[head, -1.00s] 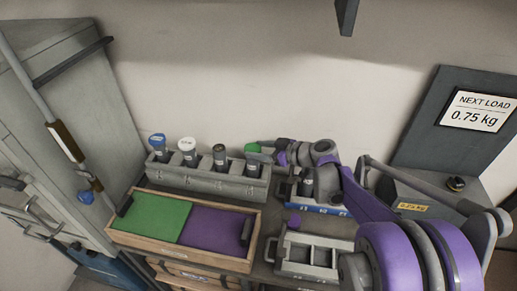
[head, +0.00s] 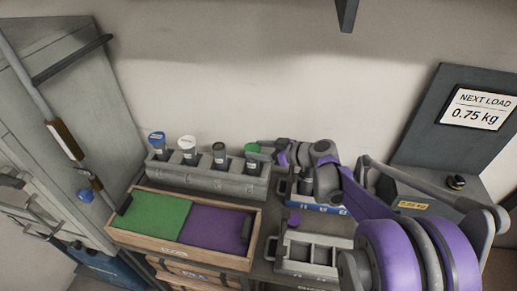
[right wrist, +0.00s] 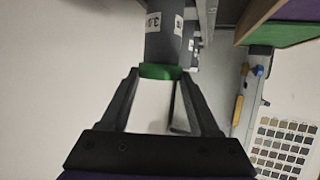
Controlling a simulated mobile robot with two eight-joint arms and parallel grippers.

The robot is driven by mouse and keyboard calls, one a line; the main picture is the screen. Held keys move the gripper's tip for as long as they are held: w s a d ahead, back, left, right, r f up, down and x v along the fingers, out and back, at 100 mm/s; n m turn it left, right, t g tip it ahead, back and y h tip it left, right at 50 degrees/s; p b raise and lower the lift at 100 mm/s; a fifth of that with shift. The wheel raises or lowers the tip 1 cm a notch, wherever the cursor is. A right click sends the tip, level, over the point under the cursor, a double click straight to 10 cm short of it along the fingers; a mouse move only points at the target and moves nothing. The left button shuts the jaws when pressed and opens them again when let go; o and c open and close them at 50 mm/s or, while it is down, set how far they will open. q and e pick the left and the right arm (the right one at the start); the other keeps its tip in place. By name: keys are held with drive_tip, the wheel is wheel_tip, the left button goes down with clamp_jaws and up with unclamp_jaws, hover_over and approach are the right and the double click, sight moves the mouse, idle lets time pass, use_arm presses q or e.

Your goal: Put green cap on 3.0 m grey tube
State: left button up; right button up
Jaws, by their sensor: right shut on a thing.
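The green cap (head: 252,147) is between the fingers of my right gripper (head: 260,146), which comes in from the right above the rack's right end. The grey tube (head: 252,164) stands in the rightmost place of the grey rack (head: 215,180), directly under the cap. In the right wrist view my right gripper (right wrist: 159,73) is shut on the green cap (right wrist: 160,71). The cap lies against the end of the grey tube (right wrist: 163,45), whose label starts with "3". How firmly the cap is seated cannot be told. My left gripper is not in view.
A blue-capped tube (head: 157,139), a white-capped tube (head: 187,147) and another grey tube (head: 219,155) share the rack. A wooden tray with green and purple halves (head: 180,238) lies in front. A blue-fronted holder (head: 325,208) and a grey compartment box (head: 308,270) stand right.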

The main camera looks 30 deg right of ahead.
drive_tip(key=o, duration=1.4)
drive_tip(key=v, duration=1)
drive_tip(key=shift+s+d+r, duration=0.1)
drive_tip(key=shift+s+r, duration=0.1)
drive_tip(key=shift+s, duration=0.15)
